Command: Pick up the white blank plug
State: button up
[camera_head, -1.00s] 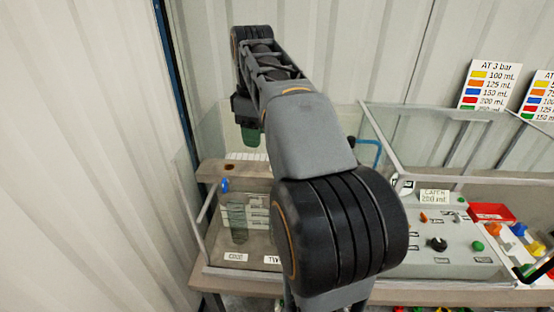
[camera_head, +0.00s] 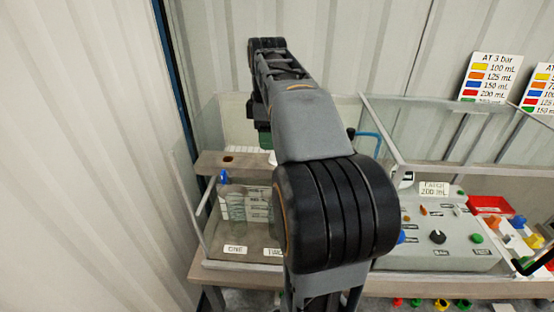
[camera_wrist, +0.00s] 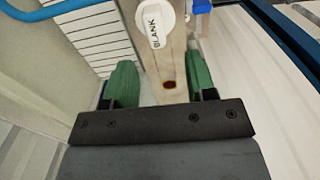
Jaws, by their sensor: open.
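The white blank plug (camera_wrist: 152,22), with a label reading BLANK, is at the top of the wrist view on a wooden ledge (camera_wrist: 181,50). My gripper (camera_wrist: 162,80) has two green fingers spread apart with nothing between them. The plug lies beyond the fingertips, roughly in line with the gap, apart from both. A dark hole in the ledge shows between the fingers. In the head view, my gripper (camera_head: 265,140) is partly hidden behind my arm, above the ledge (camera_head: 238,167).
A blue tube (camera_wrist: 45,12) is at the upper left of the wrist view, and a blue part (camera_wrist: 200,6) is right of the plug. In the head view, a clear-walled tank stands at left, and a control panel (camera_head: 450,240) and red tray (camera_head: 490,205) at right.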

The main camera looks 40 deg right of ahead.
jog(key=shift+d+f, duration=0.1)
jog(key=shift+f, duration=2.35)
grip_shut()
